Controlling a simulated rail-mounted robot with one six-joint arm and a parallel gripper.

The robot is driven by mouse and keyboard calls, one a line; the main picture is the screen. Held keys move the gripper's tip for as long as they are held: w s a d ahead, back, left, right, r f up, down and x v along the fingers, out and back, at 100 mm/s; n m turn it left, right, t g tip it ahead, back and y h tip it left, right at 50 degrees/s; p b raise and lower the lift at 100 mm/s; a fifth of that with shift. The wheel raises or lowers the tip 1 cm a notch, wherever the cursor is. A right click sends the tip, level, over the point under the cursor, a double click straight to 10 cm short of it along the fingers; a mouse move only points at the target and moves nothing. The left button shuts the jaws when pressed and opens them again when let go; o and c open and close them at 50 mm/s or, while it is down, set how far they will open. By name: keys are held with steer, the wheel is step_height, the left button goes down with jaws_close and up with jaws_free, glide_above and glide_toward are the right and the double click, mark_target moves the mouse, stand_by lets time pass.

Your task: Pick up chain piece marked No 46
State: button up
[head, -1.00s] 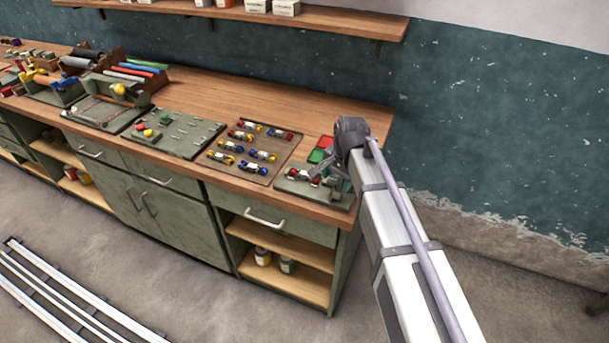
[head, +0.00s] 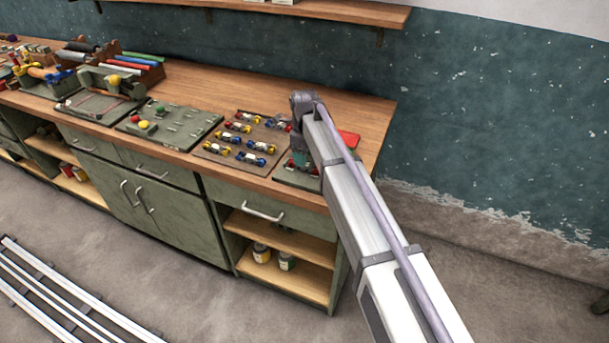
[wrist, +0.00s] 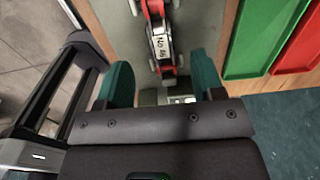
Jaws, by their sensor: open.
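The chain piece marked No 46 (wrist: 161,45) shows in the wrist view, with red links and a white label. It lies on a grey-green plate (wrist: 197,28). My gripper (wrist: 162,62) is open, its two teal fingers apart on either side of the piece's near part in the picture. I cannot tell how high the fingers are above the plate; the piece appears ungripped. In the head view my arm hides much of the plate (head: 285,178) and of the piece.
A green tray (wrist: 262,35) and a red tray (wrist: 303,45) lie right of the plate in the wrist view. In the head view, a brown board (head: 212,151) with several coloured chain pieces lies to the left. The bench's front edge is close.

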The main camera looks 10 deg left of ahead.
mark_target(308, 167)
step_height(308, 167, down, 5)
steer(key=b, duration=0.5)
steer(key=shift+w+f, duration=0.1)
steer(key=shift+f, duration=0.1)
steer(key=shift+r, duration=0.25)
jaws_close()
